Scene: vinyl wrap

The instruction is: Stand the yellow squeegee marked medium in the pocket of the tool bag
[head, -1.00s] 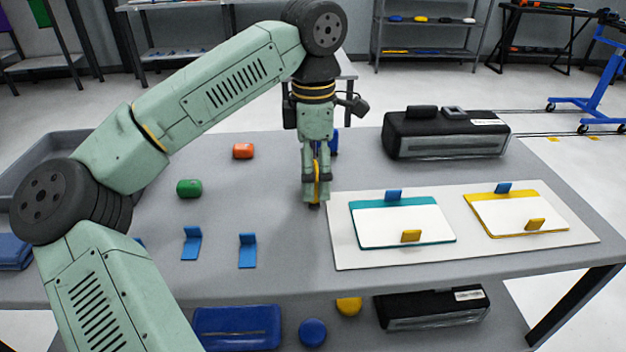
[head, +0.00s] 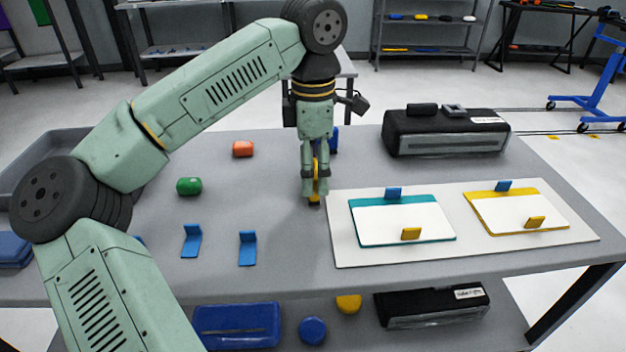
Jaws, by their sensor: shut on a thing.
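My gripper (head: 315,190) points straight down over the middle of the table and is shut on a yellow squeegee (head: 315,198). Only a narrow part of the squeegee shows between and below the fingers; its marking cannot be read, and I cannot tell whether its lower end touches the table. The black tool bag (head: 400,135) with a grey front band lies at the back right of the table, apart from my gripper. Its pocket opening cannot be made out clearly.
A white board (head: 340,250) with two framed sheets lies on the right. Blue brackets (head: 248,250), a green roll (head: 189,187) and an orange block (head: 243,149) are on the left. A blue item (head: 334,142) stands partly hidden behind my gripper. Another black bag (head: 430,308) lies below.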

